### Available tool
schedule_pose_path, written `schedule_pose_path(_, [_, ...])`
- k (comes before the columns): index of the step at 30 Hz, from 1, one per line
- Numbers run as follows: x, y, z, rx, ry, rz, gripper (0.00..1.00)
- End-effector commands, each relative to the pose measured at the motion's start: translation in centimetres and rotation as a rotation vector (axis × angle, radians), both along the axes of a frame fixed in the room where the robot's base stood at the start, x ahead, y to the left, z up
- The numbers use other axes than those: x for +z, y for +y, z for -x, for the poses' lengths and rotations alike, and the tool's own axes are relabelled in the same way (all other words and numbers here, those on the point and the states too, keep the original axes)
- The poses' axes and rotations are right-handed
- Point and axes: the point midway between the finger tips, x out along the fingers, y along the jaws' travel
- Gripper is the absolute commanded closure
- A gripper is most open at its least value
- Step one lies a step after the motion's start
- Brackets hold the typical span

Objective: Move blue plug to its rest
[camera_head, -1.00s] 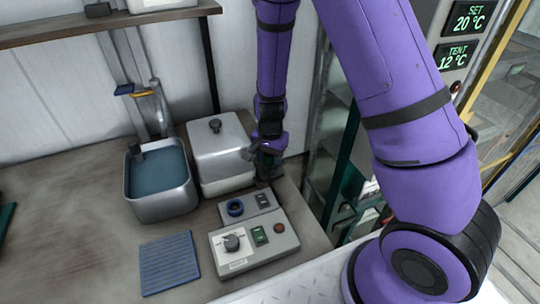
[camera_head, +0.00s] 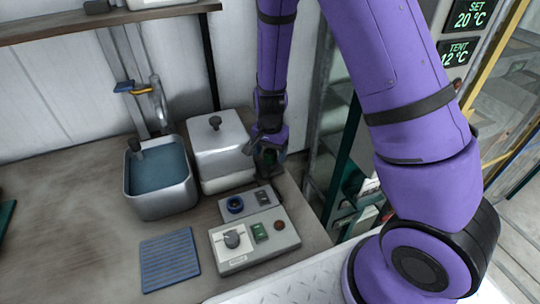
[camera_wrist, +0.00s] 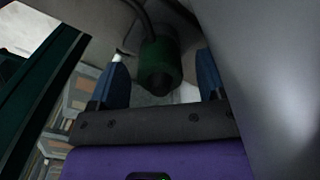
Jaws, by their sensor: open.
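I cannot make out a clear blue plug. A blue ring-shaped piece (camera_head: 235,205) sits on the small grey box beside the switch panel; I cannot tell whether it is the plug or a socket. My gripper (camera_head: 269,162) is low over the right end of the worktop, just right of the metal lidded box and behind the blue ring. In the wrist view my gripper (camera_wrist: 162,85) is open, its two blue fingers on either side of a green cylindrical piece (camera_wrist: 160,62) with a dark end. A dark cable shows beside it. Contact with the fingers cannot be told.
The metal lidded box (camera_head: 219,150) stands close left of my gripper. Further left are a basin of blue liquid (camera_head: 159,177) and a blue ribbed mat (camera_head: 169,261). The switch panel (camera_head: 254,243) is in front.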

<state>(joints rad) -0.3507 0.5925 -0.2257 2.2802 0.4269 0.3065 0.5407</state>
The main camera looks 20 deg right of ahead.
Motion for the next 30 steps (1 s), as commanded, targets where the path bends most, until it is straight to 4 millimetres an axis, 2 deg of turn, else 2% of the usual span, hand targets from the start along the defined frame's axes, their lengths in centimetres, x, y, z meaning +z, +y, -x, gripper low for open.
schedule_pose_path(9, [5.8, 0.1, -0.1, 0.003, -0.004, -0.001, 0.27])
schedule_pose_path(15, [8.2, 0.1, 0.0, 0.004, -0.002, -0.001, 0.27])
schedule_pose_path(21, [9.0, 0.0, 0.0, 0.001, 0.0, 0.0, 0.27])
schedule_pose_path(30, [9.0, 0.0, 0.0, 0.002, 0.0, 0.0, 0.27])
